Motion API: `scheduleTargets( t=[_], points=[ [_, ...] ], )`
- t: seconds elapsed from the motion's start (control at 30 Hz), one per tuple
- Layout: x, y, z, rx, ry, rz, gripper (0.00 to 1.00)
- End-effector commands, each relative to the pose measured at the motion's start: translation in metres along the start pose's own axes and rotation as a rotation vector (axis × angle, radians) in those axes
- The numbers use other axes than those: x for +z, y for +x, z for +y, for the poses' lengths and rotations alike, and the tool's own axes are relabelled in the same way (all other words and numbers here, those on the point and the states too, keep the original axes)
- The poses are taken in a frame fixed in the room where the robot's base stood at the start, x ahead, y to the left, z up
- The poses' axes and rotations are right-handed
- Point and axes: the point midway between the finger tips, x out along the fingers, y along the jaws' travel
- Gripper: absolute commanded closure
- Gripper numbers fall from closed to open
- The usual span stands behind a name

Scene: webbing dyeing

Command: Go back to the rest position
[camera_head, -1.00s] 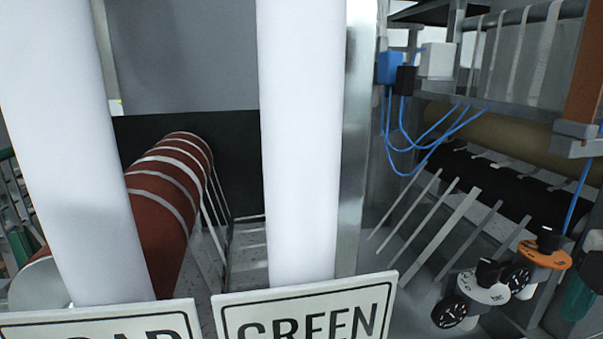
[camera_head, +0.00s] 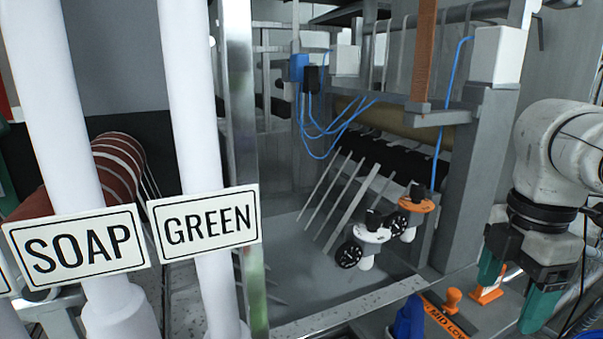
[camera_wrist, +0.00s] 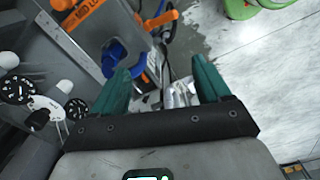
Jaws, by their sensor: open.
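My gripper (camera_head: 512,296) shows at the right edge of the head view, hanging from my white arm with its green fingers pointing down.
White pipes carry a SOAP sign (camera_head: 82,252) and a GREEN sign (camera_head: 206,222) at left. Gauges (camera_head: 372,238) and an orange lever (camera_head: 452,300) by a MID/LOW label stand close to my arm. A red roller (camera_head: 118,178) is behind the pipes. Open floor (camera_wrist: 270,60) lies right in the wrist view.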

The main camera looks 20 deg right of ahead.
Motion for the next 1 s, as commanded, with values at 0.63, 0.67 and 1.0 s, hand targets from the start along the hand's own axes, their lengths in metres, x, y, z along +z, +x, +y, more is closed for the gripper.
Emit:
scheduleTargets(
  t=[0.63, 0.67, 1.0],
  points=[
    [-0.085, -0.009, 0.049, 0.22, 0.005, 0.288, 0.24],
    [-0.091, -0.01, 0.052, 0.234, 0.01, 0.312, 0.24],
    [-0.175, -0.006, 0.088, 0.354, 0.206, 0.719, 0.24]
  ],
)
